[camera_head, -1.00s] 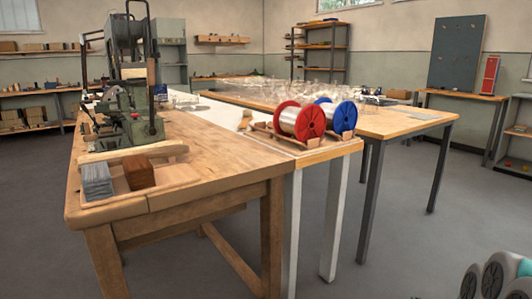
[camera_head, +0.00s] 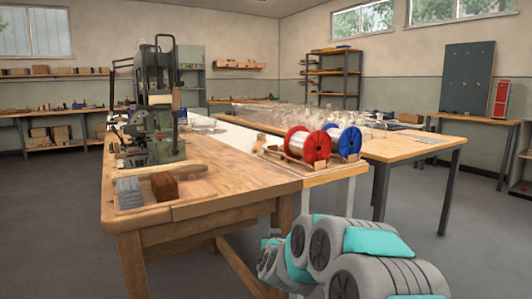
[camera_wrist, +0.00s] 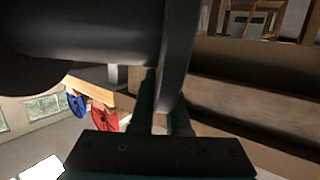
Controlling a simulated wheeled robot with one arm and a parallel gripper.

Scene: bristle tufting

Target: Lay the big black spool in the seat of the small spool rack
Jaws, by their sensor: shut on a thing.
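The big black spool (camera_wrist: 90,30) fills the upper left of the wrist view, close to the camera. My gripper (camera_wrist: 162,108) is shut on the rim of its flange (camera_wrist: 178,45); the rest of the spool is cut off by the frame. In the head view neither the black spool nor my gripper shows. A low wooden spool rack (camera_head: 286,157) stands on the corner of the bench, carrying a red spool (camera_head: 317,146) and a blue spool (camera_head: 351,142). I cannot make out an empty seat in it. The red (camera_wrist: 104,117) and blue spools also appear tilted in the wrist view.
A wooden workbench (camera_head: 240,186) holds a green machine (camera_head: 152,140) and brush blocks (camera_head: 165,186) near its front. A table behind bears many clear glass-like items (camera_head: 350,115). Open floor (camera_head: 480,230) lies to the right. My arm covers the lower right.

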